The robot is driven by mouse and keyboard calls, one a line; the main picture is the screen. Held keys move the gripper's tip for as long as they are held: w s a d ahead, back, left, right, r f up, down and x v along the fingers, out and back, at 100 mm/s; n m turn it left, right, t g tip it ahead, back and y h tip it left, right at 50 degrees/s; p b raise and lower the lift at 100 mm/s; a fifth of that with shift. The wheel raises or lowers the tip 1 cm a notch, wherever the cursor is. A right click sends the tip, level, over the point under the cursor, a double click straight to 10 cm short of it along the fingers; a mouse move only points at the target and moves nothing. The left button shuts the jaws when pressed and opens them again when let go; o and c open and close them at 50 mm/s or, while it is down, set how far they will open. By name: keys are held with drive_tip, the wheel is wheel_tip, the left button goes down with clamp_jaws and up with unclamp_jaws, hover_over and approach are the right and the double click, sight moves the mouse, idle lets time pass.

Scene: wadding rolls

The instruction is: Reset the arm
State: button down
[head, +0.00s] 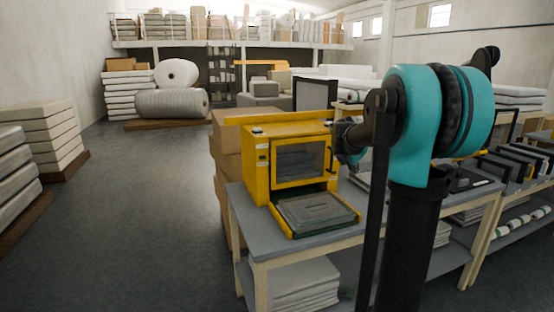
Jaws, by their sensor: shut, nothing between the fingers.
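My arm, teal and black, stands folded in the right half of the head view. The dark part showing at its left side looks like my gripper (346,142); it is small and partly hidden behind the arm. It is shut and holds nothing. It appears in front of the right edge of a yellow machine (259,164) with a windowed door, though the depth between them is hard to tell.
The grey workbench (248,215) under the machine holds stacked white sheets (300,282) on its lower shelf. Cardboard boxes (226,130) stand behind it. Dark frames (502,162) line a bench at right. Wadding rolls (172,103) lie at the back.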

drive_tip(key=s+a+f+m+y, duration=0.1)
drive_tip(key=s+a+f+m, duration=0.3)
drive_tip(key=s+f+m, duration=0.3)
drive_tip(key=s+a+f+m+g+y, duration=0.1)
drive_tip(key=s+a+f+m, duration=0.4)
drive_tip(key=s, duration=1.2)
drive_tip(key=s+a+f+m+g+y, duration=0.1)
drive_tip(key=s+a+f+m+y, duration=0.2)
drive_tip(key=s+f+m, duration=0.7)
drive_tip(key=s+a+m, duration=0.1)
drive_tip(key=s+a, duration=0.1)
drive_tip(key=shift+s+f+m, duration=0.3)
